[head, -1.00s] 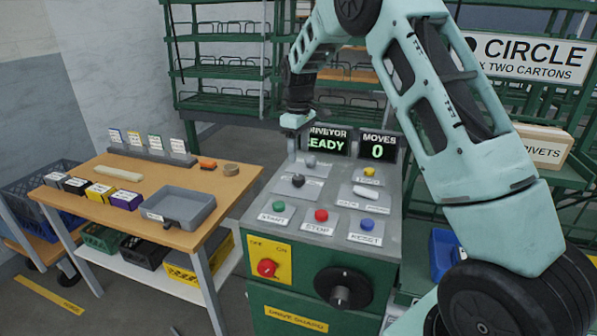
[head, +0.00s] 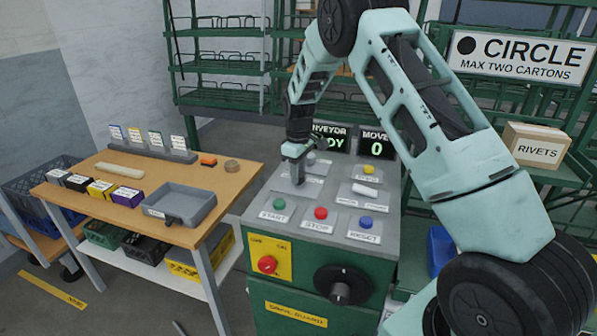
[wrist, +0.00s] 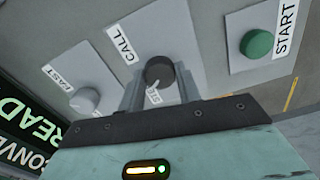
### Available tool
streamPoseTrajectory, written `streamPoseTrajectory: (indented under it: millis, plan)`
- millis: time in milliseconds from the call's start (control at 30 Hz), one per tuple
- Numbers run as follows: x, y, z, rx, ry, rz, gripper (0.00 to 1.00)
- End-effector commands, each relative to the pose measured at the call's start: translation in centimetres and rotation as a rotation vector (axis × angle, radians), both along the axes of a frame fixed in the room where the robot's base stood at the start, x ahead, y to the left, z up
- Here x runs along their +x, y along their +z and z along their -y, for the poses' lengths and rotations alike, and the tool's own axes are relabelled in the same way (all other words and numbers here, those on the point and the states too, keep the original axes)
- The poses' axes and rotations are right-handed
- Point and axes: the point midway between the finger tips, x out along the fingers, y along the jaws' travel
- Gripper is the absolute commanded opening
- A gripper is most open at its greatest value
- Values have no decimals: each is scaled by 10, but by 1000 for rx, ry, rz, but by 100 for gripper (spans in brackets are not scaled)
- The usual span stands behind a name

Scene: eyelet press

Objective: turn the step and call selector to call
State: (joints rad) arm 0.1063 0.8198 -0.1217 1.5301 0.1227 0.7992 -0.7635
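The step and call selector (wrist: 159,70) is a dark round knob on a pale plate, with a CALL label (wrist: 120,44) and a partly covered STEP label (wrist: 155,92). My gripper (wrist: 160,78) points down at it, with one finger on each side of the knob in the wrist view. The fingers look apart from the knob, with small gaps. In the head view my gripper (head: 297,180) stands over the selector's plate and hides the knob. I cannot tell which label the knob points to.
A green START button (wrist: 257,44) and a grey knob by a FAST label (wrist: 85,101) are close by. A red STOP button (head: 321,213), blue RESET button (head: 365,223) and white lever (head: 365,190) share the panel. The displays (head: 377,145) stand behind.

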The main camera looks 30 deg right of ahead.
Motion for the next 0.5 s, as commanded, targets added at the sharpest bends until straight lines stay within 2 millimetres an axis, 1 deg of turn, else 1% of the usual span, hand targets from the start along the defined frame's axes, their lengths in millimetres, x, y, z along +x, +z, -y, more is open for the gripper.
streamPoseTrajectory:
  millis: [267,500]
  plan:
    - [0,0,0,0,-10,1,11]
    - [0,1,0,0,-95,1,11]
